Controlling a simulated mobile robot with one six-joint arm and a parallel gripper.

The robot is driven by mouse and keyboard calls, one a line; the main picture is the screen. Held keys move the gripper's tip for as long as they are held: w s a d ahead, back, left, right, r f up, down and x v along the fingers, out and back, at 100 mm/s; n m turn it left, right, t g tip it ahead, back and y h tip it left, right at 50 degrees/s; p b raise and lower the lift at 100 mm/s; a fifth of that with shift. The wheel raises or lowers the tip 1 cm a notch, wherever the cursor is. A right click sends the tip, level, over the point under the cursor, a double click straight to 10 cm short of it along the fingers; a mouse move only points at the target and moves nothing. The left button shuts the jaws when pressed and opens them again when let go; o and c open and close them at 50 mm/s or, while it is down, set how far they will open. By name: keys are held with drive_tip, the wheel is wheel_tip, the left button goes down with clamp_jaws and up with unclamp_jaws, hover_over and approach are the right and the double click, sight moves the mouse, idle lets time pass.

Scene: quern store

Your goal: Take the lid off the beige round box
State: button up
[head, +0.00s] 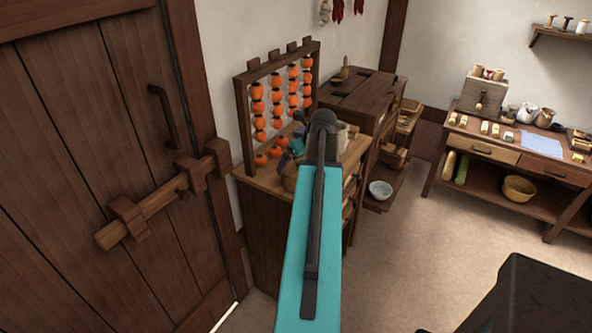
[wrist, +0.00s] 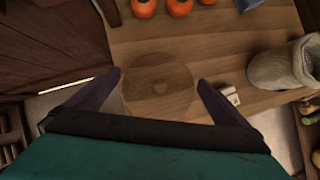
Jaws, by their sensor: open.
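In the wrist view a round, flat wooden top (wrist: 160,76), with a small heart-like mark at its middle, is seen from above on the wooden counter. It looks like the lid of the round box; the box's sides are hidden beneath it. Its colour is close to the counter's. My gripper (wrist: 158,92) is open and empty, with one dark finger at each side of the round top. I cannot tell the height of the fingers above it. In the head view my arm covers much of this spot.
A beige sack (wrist: 282,68) stands on the right of the counter, and a small pale block (wrist: 230,95) lies near the right finger. Orange fruit (wrist: 180,6) lies at the back, below a hanging rack (head: 243,120). A barred door (head: 100,150) is at left.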

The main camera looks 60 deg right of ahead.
idle(0.3)
drive_tip(key=c, duration=0.7)
drive_tip(key=shift+r, duration=0.1)
drive_tip(key=shift+c, duration=0.2)
drive_tip(key=shift+r+b, duration=0.8)
drive_tip(key=shift+r, duration=0.9)
drive_tip(key=s+a+b, duration=0.3)
drive_tip(key=s+b, duration=0.1)
drive_tip(key=s, duration=0.3)
drive_tip(key=s+a+r+b, duration=0.1)
drive_tip(key=s+a+b, duration=0.3)
drive_tip(key=s, duration=0.3)
drive_tip(key=shift+a+r+b, duration=0.15)
drive_tip(key=shift+a+b, duration=0.05)
drive_tip(key=shift+b, duration=0.3)
drive_tip(key=shift+s, duration=0.1)
